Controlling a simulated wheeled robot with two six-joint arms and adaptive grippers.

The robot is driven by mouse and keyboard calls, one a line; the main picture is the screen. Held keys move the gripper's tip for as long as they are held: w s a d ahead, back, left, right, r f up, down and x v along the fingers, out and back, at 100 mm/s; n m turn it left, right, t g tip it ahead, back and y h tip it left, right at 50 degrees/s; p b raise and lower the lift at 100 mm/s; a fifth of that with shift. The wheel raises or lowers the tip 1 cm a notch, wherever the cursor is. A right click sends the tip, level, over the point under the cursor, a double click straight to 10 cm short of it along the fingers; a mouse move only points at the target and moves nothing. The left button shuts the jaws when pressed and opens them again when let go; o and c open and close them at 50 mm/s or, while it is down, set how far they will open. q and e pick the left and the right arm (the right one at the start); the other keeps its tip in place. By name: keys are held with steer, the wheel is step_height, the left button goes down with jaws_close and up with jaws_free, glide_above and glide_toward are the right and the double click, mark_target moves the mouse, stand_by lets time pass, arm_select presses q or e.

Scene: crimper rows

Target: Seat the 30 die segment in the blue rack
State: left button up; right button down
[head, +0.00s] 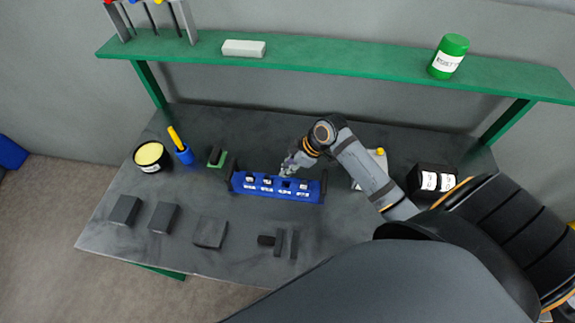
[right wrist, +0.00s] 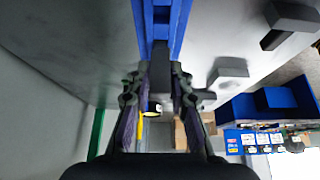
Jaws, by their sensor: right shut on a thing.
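The blue rack (head: 262,194) lies lengthwise near the middle of the table, with a row of white labels on its front. Small light-topped pieces show along it, with a darker spot at the third label; the label text is too small to read. My left gripper is not in view.
Dark blocks (head: 210,232) lie along the front, with small dark pieces (head: 280,243) right of them. A green-and-black item (head: 217,157), a blue cup (head: 185,156) and a yellow-topped tin (head: 150,157) stand left. A black container (head: 433,178) stands right. A green shelf (head: 330,58) spans the back.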

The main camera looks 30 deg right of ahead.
step_height(320, 180, down, 5)
steer(key=b, duration=0.3)
steer(key=shift+f, duration=0.25)
stand_by(0.4)
steer(key=shift+p, duration=0.6)
stand_by(0.9)
steer(key=shift+f+b, duration=0.75)
steer(key=shift+f, duration=0.4)
steer(key=c, duration=1.1)
jaws_free()
